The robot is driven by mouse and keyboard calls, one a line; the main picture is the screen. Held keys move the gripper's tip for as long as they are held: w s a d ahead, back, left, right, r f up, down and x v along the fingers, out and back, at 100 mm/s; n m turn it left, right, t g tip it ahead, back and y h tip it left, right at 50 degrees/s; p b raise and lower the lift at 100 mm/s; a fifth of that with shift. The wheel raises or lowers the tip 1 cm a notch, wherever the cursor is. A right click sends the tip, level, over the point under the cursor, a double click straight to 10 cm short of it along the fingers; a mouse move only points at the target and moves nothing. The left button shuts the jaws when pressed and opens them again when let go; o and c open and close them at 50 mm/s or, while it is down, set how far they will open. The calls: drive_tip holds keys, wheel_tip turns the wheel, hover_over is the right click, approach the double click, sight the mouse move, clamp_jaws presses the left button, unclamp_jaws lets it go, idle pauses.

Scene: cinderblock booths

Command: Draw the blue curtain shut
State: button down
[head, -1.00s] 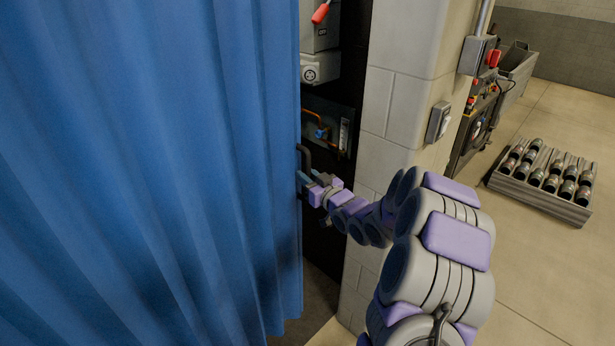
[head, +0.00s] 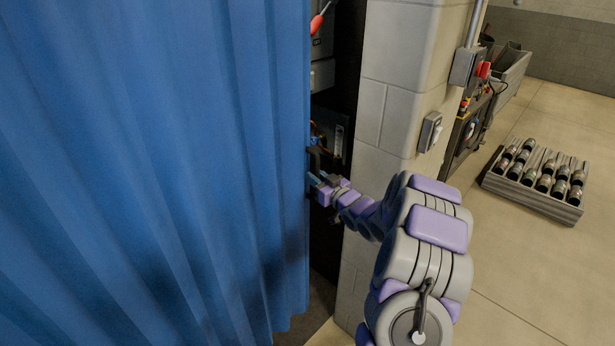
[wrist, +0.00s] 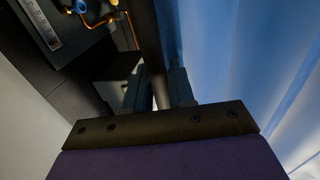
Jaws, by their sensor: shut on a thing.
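The blue curtain (head: 150,170) hangs in folds across the left half of the head view. Its right edge stands a short way from the cinderblock wall, leaving a narrow dark gap. A dark handle (head: 313,160) is at that edge. My gripper (head: 316,180) is at the handle. In the wrist view my gripper's two fingers (wrist: 160,90) are on either side of a dark upright bar (wrist: 147,45), shut on it. The curtain (wrist: 250,60) fills the right side of that view. The exact finger contact is partly hidden.
The cinderblock wall (head: 395,90) is just right of the gap, with a switch box (head: 429,131) on it. Equipment with orange pipe (wrist: 130,25) sits inside the booth. A crate of bottles (head: 534,205) stands on the open floor at right.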

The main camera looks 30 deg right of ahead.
drive_tip(key=w+d+p, duration=0.3)
drive_tip(key=d+p, duration=0.2)
drive_tip(key=d, duration=0.3)
drive_tip(key=shift+p, duration=0.3)
drive_tip(key=shift+d, duration=0.1)
drive_tip(key=c, duration=1.1)
unclamp_jaws()
drive_tip(key=shift+s, duration=0.1)
drive_tip(key=s+d, duration=0.2)
drive_tip(key=s, duration=1.5)
drive_tip(key=shift+d+p, duration=0.35)
drive_tip(key=shift+p, duration=0.05)
drive_tip(key=shift+f, duration=0.1)
